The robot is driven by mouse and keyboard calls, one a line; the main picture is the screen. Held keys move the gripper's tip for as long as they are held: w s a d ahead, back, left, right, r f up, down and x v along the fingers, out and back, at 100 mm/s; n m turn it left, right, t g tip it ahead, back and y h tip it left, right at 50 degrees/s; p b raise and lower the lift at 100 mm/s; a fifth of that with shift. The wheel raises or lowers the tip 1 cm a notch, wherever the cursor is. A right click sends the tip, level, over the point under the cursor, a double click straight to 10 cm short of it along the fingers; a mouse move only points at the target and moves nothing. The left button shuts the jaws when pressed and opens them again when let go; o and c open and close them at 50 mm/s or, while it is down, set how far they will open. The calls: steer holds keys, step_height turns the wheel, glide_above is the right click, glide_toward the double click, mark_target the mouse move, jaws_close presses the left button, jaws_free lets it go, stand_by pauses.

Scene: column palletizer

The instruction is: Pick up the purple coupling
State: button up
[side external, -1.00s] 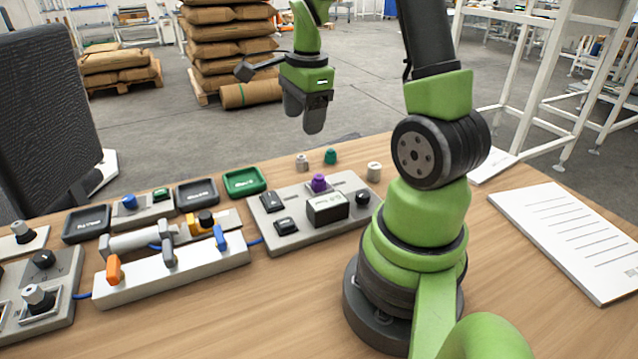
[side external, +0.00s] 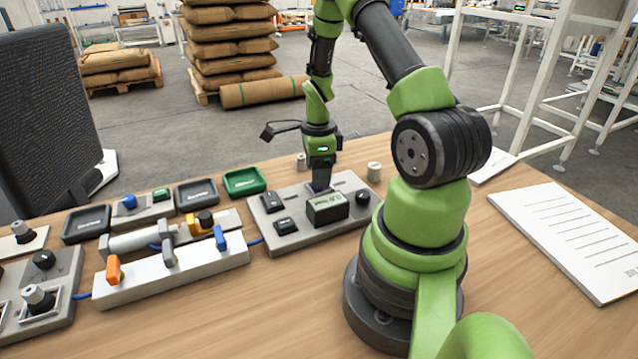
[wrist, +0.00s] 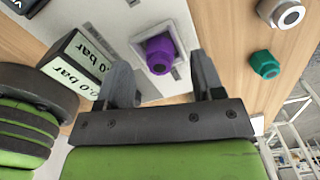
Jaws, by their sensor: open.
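The purple coupling (wrist: 160,54) stands in a square seat on the grey panel (wrist: 108,18) in the wrist view. My gripper (wrist: 163,78) is open, with one finger on each side of the coupling in that view. I cannot tell whether either finger touches it. In the side view my gripper (side external: 320,184) points down over the panel and hides most of the coupling.
A black display box (side external: 327,209) reading 0.0 bar stands close beside the gripper. A teal coupling (wrist: 265,65) and a grey coupling (wrist: 286,13) stand on the table nearby. Another pale coupling (side external: 374,171) stands right of the panel. A green tray (side external: 244,182) lies to the left.

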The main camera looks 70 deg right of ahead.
steer(key=shift+f, duration=0.55)
steer(key=c, duration=1.1)
steer(key=shift+o, duration=0.2)
steer(key=shift+r, duration=0.15)
